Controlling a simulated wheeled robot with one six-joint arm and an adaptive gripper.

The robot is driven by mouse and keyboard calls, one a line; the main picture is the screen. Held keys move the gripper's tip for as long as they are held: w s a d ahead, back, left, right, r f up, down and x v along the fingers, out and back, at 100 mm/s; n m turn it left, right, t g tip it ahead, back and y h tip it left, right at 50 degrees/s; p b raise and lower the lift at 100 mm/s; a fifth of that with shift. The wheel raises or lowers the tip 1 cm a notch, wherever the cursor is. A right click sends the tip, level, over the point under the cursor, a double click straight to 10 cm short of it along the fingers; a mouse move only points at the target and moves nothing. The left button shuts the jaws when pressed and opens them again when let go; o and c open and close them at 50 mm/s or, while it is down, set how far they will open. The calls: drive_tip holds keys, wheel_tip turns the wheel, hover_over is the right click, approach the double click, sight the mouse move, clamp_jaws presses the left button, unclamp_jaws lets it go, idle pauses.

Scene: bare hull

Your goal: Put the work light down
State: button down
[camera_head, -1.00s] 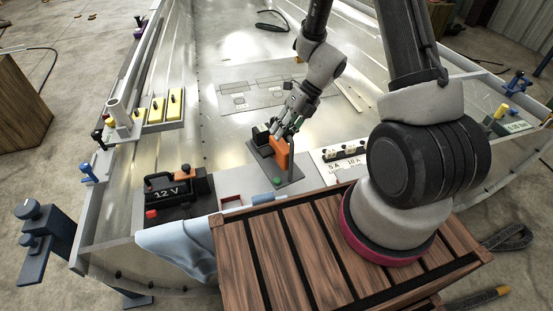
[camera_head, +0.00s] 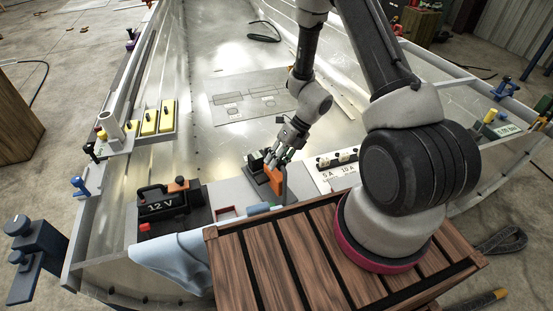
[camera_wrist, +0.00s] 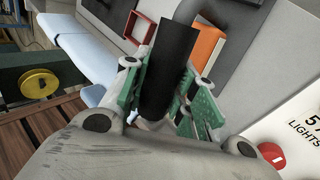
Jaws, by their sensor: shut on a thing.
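The work light, with an orange body (camera_head: 274,179) and a black part, is at my gripper (camera_head: 280,159) in the head view. It is over or on a dark plate (camera_head: 252,183); I cannot tell whether it touches. In the wrist view my gripper (camera_wrist: 165,100) is shut on a black cylindrical part (camera_wrist: 170,65), with green pads on either side. An orange-edged box with a grey face (camera_wrist: 207,47) shows just beyond it. My fingers hide part of the light and the plate.
A black 12 V battery (camera_head: 165,204) stands to the left, beside a red-edged recess (camera_head: 226,211). A labelled fuse panel (camera_head: 335,172) is to the right. A slatted wooden crate (camera_head: 265,250) and a blue cloth (camera_head: 170,260) are in front.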

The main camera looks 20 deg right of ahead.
drive_tip(key=shift+f, duration=0.3)
drive_tip(key=c, duration=1.1)
unclamp_jaws()
drive_tip(key=shift+c, duration=0.2)
